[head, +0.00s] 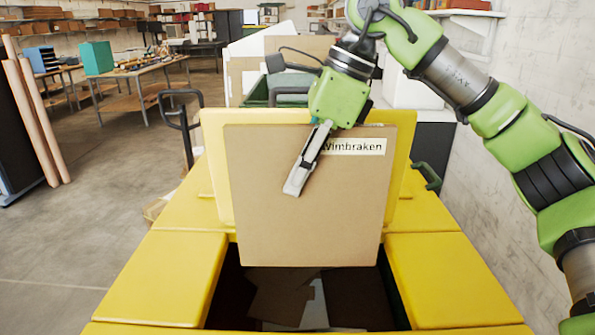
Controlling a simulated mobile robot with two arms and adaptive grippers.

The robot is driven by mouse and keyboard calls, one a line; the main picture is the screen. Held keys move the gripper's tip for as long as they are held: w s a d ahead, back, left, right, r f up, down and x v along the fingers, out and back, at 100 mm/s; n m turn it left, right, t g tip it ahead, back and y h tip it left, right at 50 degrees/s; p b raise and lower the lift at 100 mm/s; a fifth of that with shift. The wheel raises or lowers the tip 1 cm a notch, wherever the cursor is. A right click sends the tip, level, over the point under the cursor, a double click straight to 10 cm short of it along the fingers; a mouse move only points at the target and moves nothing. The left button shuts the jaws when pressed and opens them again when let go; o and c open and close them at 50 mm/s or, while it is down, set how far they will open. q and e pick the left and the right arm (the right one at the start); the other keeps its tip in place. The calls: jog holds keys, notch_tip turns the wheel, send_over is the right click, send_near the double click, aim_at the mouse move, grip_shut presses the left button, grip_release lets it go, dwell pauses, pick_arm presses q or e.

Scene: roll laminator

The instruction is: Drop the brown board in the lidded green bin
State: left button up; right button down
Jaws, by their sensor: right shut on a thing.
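The brown board (310,218) is a flat upright square with a white label that reads "Wimbraken" in part. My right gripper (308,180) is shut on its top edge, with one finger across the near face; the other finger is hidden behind. The board hangs over the dark opening of the bin (158,277), whose top is yellow. The raised yellow lid (213,135) stands behind the board. Green shows on the bin only at small parts, such as a side handle (428,178). Flat scraps (283,300) lie inside the opening. My left gripper is out of view.
A white wall (520,95) runs close along the right. Behind the bin are another green container (262,92) and pale panels (265,47). Brown rolls (38,125) lean at the far left. Open floor lies left of the bin, with tables (140,75) beyond.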

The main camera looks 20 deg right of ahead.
jog(key=shift+s+f, duration=0.2)
jog(key=shift+f, duration=0.1)
jog(key=c, duration=2)
grip_release()
jog(key=v, duration=1.2)
